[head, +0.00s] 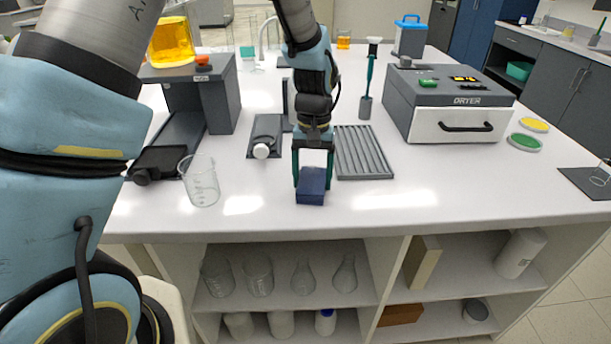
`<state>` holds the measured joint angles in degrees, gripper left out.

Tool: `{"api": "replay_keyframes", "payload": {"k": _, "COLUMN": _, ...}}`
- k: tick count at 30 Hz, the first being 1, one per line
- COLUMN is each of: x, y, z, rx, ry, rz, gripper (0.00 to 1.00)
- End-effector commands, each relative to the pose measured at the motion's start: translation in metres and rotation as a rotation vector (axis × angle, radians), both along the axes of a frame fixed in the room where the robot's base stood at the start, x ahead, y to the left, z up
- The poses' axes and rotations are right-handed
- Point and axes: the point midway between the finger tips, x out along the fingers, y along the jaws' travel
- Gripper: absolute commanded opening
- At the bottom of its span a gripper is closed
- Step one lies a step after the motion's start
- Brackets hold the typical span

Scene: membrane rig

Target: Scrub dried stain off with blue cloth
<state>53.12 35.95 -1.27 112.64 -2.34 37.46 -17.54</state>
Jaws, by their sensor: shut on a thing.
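The blue cloth (311,188) is a dark blue block-like pad near the front edge of the white bench. My gripper (312,172) points down from above, and its two dark green fingers are shut on the cloth. The cloth is at or very close to the bench top; I cannot tell whether it touches. No dried stain shows on the bench; the cloth and my gripper cover the surface under them.
A grey ribbed tray (363,153) lies just right of my gripper. A glass beaker (201,182) stands to the left. The grey dryer (460,102) stands at the right back. The bench's front edge (400,222) is close. Bench right of the tray is clear.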

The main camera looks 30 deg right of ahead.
Motion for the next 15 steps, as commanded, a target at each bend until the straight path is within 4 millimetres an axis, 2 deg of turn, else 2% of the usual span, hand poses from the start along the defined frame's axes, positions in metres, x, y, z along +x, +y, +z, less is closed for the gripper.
{"api": "replay_keyframes", "payload": {"k": 15, "x": -0.014, "y": -0.028, "z": -0.002, "rx": -0.001, "ry": 0.001, "rz": -0.001, "gripper": 0.04}}
